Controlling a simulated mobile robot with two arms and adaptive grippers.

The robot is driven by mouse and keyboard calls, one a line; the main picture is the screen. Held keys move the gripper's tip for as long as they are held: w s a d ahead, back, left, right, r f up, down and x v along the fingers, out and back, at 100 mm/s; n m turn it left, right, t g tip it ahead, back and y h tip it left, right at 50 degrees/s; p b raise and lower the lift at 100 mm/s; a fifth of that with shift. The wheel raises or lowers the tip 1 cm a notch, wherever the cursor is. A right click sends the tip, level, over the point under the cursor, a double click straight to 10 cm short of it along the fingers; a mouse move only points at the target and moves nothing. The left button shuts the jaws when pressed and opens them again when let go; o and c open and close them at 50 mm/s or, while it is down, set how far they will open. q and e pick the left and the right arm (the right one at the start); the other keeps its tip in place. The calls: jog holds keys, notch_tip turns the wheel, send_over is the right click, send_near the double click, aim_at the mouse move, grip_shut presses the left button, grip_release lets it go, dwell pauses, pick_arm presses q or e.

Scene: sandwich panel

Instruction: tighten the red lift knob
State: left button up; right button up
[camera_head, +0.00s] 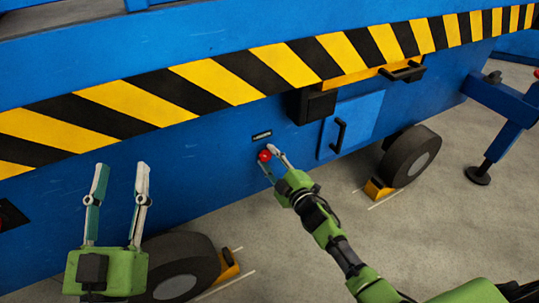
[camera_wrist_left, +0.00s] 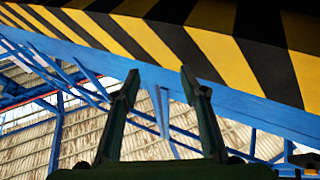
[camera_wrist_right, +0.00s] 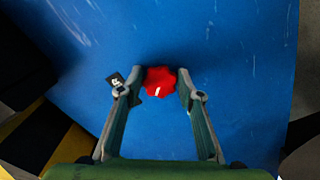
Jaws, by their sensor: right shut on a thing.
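The red lift knob (camera_head: 265,155) sits on the blue side panel (camera_head: 225,165), just below a small dark label (camera_head: 262,135). My right gripper (camera_head: 271,160) is at the knob with a finger on either side of it. In the right wrist view the red knob (camera_wrist_right: 160,82), with a small white mark, lies between the fingertips of my right gripper (camera_wrist_right: 161,85), which are shut on it. My left gripper (camera_head: 118,180) is open and empty in front of the panel at the left. In the left wrist view its fingers (camera_wrist_left: 158,85) stand apart with nothing between them.
A yellow-black striped rail (camera_head: 285,65) runs above the knob. To the right are a black box (camera_head: 311,105), a door with a black handle (camera_head: 339,136), a wheel (camera_head: 410,157) with a yellow chock (camera_head: 378,188), and an outrigger foot (camera_head: 478,176). Another wheel (camera_head: 180,267) stands lower left.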

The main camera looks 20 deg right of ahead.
jog(key=m+p, duration=0.1)
jog(key=m, duration=0.2)
jog(key=shift+m+p, duration=0.4)
jog(key=m+p, duration=0.1)
jog(key=m, duration=0.3)
jog(key=shift+a+f+p, duration=0.1)
jog(key=shift+f+p, duration=0.1)
jog(key=shift+p, duration=0.2)
pick_arm(q)
jog(key=s+a+f+g+y, duration=0.2)
jog(key=f+g, duration=0.3)
jog(key=f, duration=0.5)
jog(key=s+a+f+g+y, duration=0.1)
jog(key=f+g, duration=0.5)
jog(key=f, duration=0.4)
jog(key=shift+s+a+f+y, duration=0.2)
jog(key=shift+s+a+y, duration=0.15)
jog(key=shift+y, duration=0.05)
pick_arm(e)
jog(key=shift+m, duration=0.6)
jog(key=o, duration=1.1)
